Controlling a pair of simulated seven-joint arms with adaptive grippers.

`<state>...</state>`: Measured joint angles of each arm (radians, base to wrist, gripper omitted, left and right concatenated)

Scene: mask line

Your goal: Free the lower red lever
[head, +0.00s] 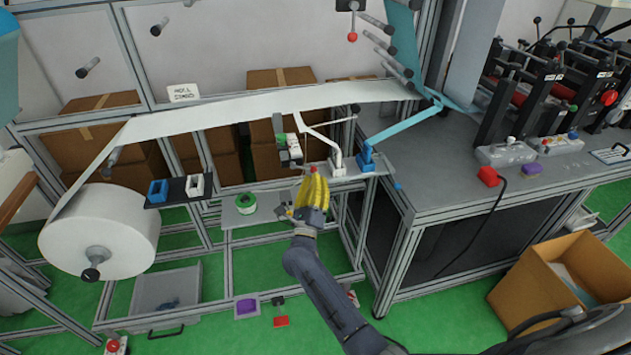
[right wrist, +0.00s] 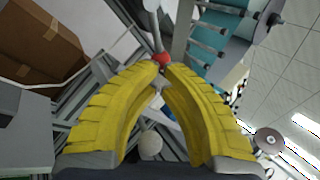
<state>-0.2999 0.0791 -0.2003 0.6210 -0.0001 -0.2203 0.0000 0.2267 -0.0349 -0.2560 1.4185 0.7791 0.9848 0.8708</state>
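The lower red lever's small red knob (head: 313,169) is at the tips of my right gripper (head: 312,180), in front of the web frame. In the right wrist view the red knob (right wrist: 162,59) sits between the yellow fingertips (right wrist: 160,68), which close in on it from both sides. A grey rod runs up from the knob there. The fingers hide part of the knob and lever. A second red-knobbed lever (head: 352,37) hangs higher up, at the top of the frame. My left gripper is not in view.
A white web (head: 250,107) runs from a large white roll (head: 98,235) above the knob. A white arm (head: 337,160) and a blue arm (head: 367,158) stand just right. A grey bench (head: 450,180) and an open cardboard box (head: 535,290) are at right.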

